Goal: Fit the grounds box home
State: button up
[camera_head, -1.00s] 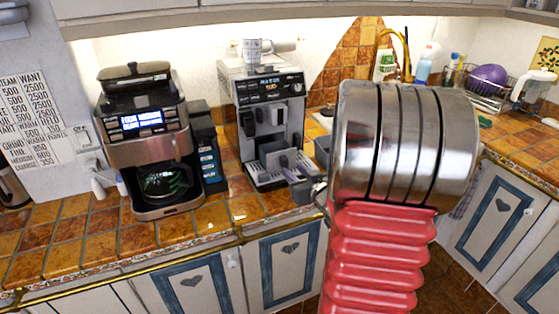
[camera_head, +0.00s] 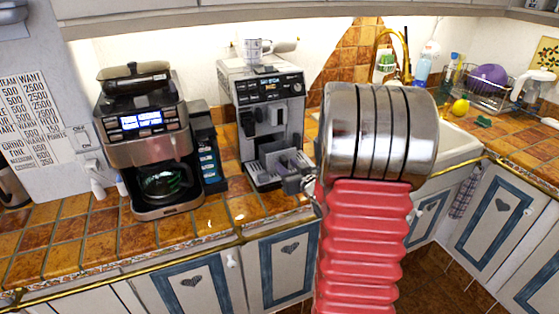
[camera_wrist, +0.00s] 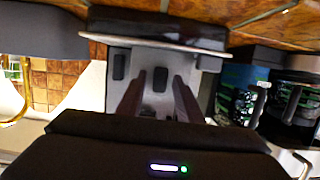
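The grey and black espresso machine (camera_head: 265,105) stands on the tiled counter, with its drip tray (camera_head: 262,183) low at the front. A small grey box (camera_head: 288,160), which looks like the grounds box, sits at the machine's lower front; I cannot tell if it is fully seated. My gripper (camera_head: 298,182) is close in front of it, partly hidden by its own housing. In the wrist view, which is upside down, my two dark fingers (camera_wrist: 158,98) stand apart before a pale grey front with black tabs (camera_wrist: 160,78). I see nothing clamped between them; contact is unclear.
A coffee maker with a glass carafe (camera_head: 140,140) stands to the left. A patterned cup (camera_head: 255,49) sits on top of the espresso machine. The counter's front edge runs below the machine.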

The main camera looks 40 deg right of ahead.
jog(key=shift+w+d+f, duration=0.1)
jog(key=shift+w, duration=0.25)
jog(key=shift+c, duration=0.6)
grip_shut()
